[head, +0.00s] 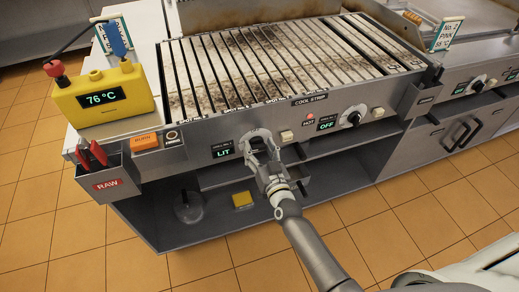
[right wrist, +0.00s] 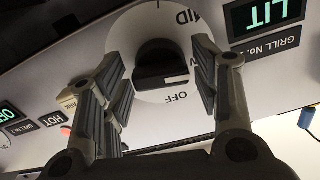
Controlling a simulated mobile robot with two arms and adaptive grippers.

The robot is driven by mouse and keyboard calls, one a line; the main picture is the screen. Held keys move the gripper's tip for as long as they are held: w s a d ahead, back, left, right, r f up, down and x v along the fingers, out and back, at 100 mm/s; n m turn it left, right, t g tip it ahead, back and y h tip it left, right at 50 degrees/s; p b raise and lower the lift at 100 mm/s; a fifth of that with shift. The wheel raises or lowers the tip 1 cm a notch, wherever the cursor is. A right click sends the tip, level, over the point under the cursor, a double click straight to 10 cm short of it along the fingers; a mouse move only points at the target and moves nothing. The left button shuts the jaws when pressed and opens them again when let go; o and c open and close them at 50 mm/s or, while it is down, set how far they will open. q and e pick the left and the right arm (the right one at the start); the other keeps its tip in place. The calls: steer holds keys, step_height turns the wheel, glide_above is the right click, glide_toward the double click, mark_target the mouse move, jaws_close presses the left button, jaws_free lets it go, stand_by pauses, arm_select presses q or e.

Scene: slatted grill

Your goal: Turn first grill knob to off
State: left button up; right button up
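The first grill knob has a black grip (right wrist: 162,66) on a white dial marked OFF and MID. In the head view the first knob's dial (head: 254,135) is partly hidden by my right gripper (head: 262,152). In the right wrist view the fingers of my right gripper (right wrist: 160,75) stand open on either side of the knob, with visible gaps to its black grip. The display beside this knob (head: 223,151) reads LIT. It also shows in the right wrist view (right wrist: 266,14). My left gripper is not in view.
A second knob (head: 353,118) is to the right, beside a display (head: 327,123) reading OFF. The slatted grill (head: 280,65) lies above the panel. A yellow thermometer (head: 98,92) reads 76 °C at left. A RAW bin (head: 108,180) juts out at lower left.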

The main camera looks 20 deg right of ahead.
steer(key=c, duration=0.7)
steer(key=shift+m, duration=0.3)
steer(key=m, duration=0.3)
steer(key=shift+m, duration=0.3)
steer(key=m, duration=0.3)
steer(key=shift+m, duration=0.4)
steer(key=m+b, duration=0.1)
steer(key=m, duration=0.3)
steer(key=shift+m+b, duration=0.5)
steer(key=shift+m, duration=1.5)
steer(key=o, duration=1)
